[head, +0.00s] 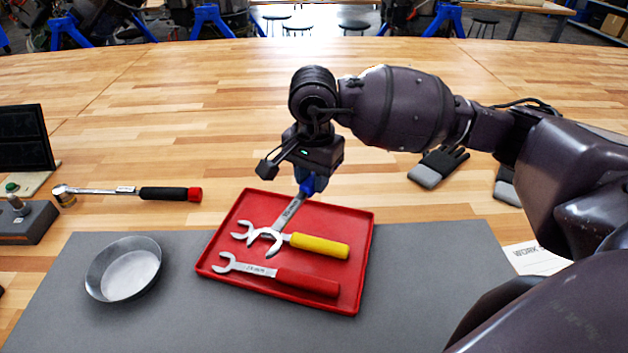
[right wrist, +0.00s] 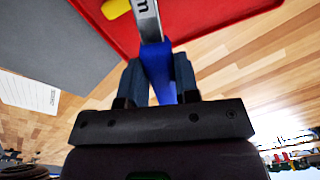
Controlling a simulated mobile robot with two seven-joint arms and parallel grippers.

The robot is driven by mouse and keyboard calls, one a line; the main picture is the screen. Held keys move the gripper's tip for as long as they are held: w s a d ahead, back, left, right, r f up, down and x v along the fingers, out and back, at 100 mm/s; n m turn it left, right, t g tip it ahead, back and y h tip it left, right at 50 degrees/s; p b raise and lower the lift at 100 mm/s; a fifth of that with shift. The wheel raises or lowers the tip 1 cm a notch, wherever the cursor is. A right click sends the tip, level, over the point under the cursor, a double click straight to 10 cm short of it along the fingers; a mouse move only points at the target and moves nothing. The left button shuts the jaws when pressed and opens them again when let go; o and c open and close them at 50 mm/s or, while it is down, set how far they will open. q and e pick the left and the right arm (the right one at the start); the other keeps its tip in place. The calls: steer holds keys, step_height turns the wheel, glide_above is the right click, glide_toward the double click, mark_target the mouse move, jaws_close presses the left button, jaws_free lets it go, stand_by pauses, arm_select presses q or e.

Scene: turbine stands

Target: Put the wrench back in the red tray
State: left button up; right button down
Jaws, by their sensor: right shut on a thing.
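A wrench with a blue handle (right wrist: 158,72) is held by my right gripper (head: 308,180), whose fingers are closed around the handle. In the head view, the wrench's metal shaft (head: 289,211) slants down to the left and its open jaw hangs over the red tray (head: 364,240), in front of part of the yellow-handled wrench. I cannot tell whether the jaw touches anything. In the tray lie a yellow-handled wrench (head: 320,245) and a red-handled wrench (head: 307,282). In the right wrist view the red tray (right wrist: 215,18) is beyond the fingers. My left gripper is out of view.
A grey mat (head: 440,270) lies under the tray. A round metal dish (head: 124,270) stands left of the tray. A ratchet (head: 125,191) lies behind it. Gloves (head: 438,167) and a paper card (head: 533,257) lie to the right. The wooden table behind the tray is mostly clear.

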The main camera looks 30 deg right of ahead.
steer(key=m, duration=0.1)
steer(key=w+f+m+b, duration=0.1)
steer(key=m, duration=0.1)
steer(key=shift+w+d+f, duration=0.1)
steer(key=shift+d+f, duration=0.05)
steer(key=shift+d, duration=0.2)
steer(key=w+f+m+b, duration=0.1)
steer(key=w+f+m, duration=0.1)
steer(key=m, duration=0.3)
steer(key=m+b, duration=0.5)
steer(key=m, duration=0.2)
glide_above(315, 217)
steer(key=shift+g, duration=0.3)
step_height(315, 217, down, 8)
steer(key=shift+w+f, duration=0.1)
steer(key=shift+f+b, duration=0.4)
steer(key=shift+f, duration=0.5)
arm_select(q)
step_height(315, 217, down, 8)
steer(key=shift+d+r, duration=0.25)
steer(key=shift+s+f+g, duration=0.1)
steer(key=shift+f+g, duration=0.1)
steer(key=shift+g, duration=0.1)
arm_select(e)
steer(key=shift+f, duration=0.2)
